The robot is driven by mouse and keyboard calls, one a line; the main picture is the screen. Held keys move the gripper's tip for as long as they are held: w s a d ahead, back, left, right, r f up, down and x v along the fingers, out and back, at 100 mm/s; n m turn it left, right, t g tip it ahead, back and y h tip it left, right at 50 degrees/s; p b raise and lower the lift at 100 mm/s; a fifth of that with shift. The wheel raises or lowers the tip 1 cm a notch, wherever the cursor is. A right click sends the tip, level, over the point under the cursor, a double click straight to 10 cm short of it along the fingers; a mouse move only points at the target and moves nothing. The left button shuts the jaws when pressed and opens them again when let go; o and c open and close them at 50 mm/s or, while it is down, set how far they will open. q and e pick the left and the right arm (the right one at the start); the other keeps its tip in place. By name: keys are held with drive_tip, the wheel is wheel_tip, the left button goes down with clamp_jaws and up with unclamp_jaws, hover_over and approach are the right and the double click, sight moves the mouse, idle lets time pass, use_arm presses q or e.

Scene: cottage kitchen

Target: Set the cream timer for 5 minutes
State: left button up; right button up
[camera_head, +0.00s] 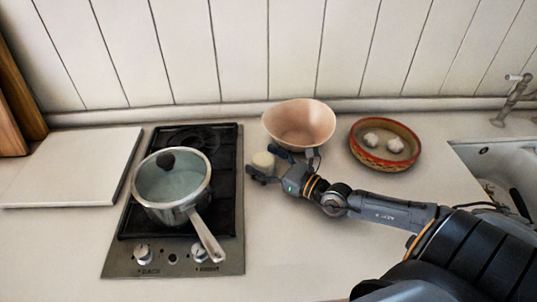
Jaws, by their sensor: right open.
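The cream timer (262,161) is a small, pale, round-topped object on the counter, just right of the hob and in front of the pink bowl. My right gripper (268,165) reaches in from the right and is open, with its fingers around or right beside the timer. I cannot tell whether the fingers touch it. The lower part of the timer is hidden by the gripper, and no dial marks can be read. My left gripper is not in view.
A lidded pot (171,190) sits on the black hob (220,160), its handle pointing to the front. A pink bowl (299,124) stands just behind my gripper. A patterned dish (384,164) holds two white bulbs. A white board (75,168) lies left; a sink (510,165) is at right.

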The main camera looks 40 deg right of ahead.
drive_tip(key=v, duration=1)
drive_tip(key=shift+v, duration=1)
drive_tip(key=shift+r, duration=0.1)
